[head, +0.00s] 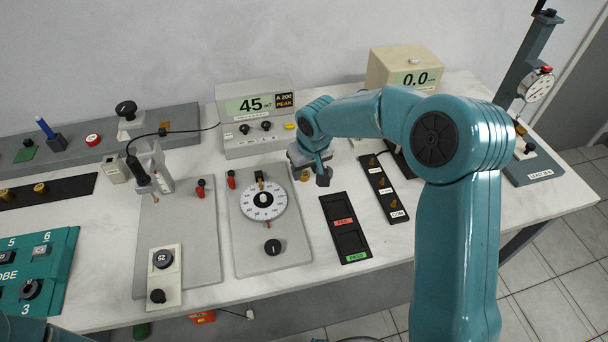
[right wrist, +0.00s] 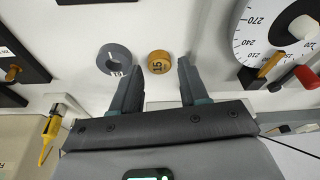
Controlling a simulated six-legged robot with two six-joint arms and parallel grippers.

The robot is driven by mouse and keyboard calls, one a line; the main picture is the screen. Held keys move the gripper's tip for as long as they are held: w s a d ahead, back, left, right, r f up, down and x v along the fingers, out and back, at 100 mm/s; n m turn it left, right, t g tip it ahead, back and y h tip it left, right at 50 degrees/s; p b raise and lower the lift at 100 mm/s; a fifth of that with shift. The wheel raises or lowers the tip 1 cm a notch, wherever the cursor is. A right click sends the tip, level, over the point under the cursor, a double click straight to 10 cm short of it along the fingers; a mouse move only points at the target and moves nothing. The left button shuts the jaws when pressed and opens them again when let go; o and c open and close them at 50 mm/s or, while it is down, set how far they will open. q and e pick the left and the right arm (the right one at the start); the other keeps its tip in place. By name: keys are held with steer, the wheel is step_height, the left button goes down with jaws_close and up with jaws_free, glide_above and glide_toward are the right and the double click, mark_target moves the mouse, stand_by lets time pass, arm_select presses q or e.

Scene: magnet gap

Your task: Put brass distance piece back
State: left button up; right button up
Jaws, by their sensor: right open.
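A round brass distance piece (right wrist: 158,62), marked with what looks like 1.5, lies on the white bench in the right wrist view. My right gripper (right wrist: 159,72) is open, with the brass piece ahead of and between its fingertips, not clamped. A grey ring (right wrist: 117,60) lies just left of it, near the left finger. In the head view my right gripper (head: 311,174) is low over the bench, right of the dial plate, with a bit of brass (head: 305,176) beside it. A black rack (head: 399,214) with several brass-coloured pieces stands to the right. My left gripper is not in view.
A black tray with red FAIL and green PASS labels (head: 356,258) lies in front of the gripper. The dial plate (head: 271,261) is to the left. The 45 mT meter (head: 257,145) and a beige 0.0 meter (head: 376,75) stand behind. Bare bench lies around the tray.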

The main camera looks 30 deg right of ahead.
steer(key=shift+x, duration=1)
jaws_close()
steer(key=shift+d+r, duration=0.1)
steer(key=shift+r, duration=0.05)
